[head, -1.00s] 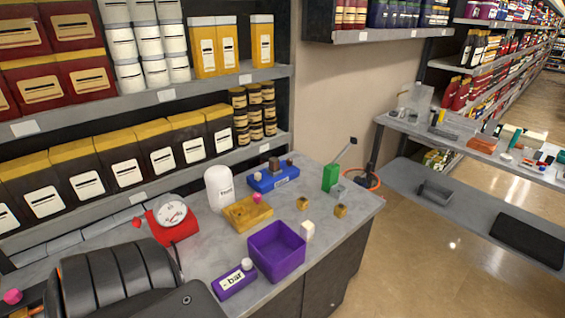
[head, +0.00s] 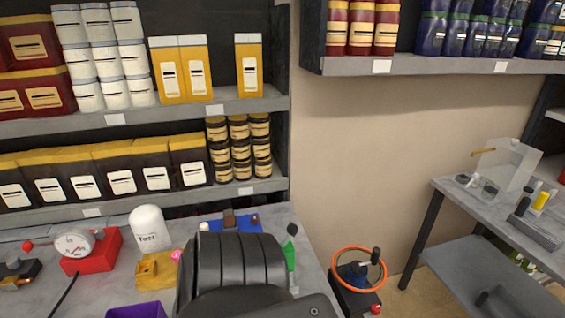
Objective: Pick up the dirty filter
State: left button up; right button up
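I cannot make out a dirty filter for certain. On the grey counter (head: 25,306) stand a white cylinder (head: 148,230) marked "Test", a yellow block (head: 157,271) with a pink knob, and a blue block (head: 236,224) with small parts on top. The rim of a purple bin (head: 138,311) shows at the bottom edge. A green item (head: 290,258) stands at the right side of the counter. A dark ribbed part of my own body covers the counter's middle and right. Neither gripper shows.
A red-based gauge (head: 88,254) with a cable is at the left. An orange handwheel (head: 358,268) stands right of the counter. A grey side table (head: 470,210) with small items is at the far right. Stocked shelves (head: 150,108) rise behind the counter.

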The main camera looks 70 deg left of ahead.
aim_at(228, 214)
jog(key=i, duration=1.6)
jog(key=u, duration=3.2)
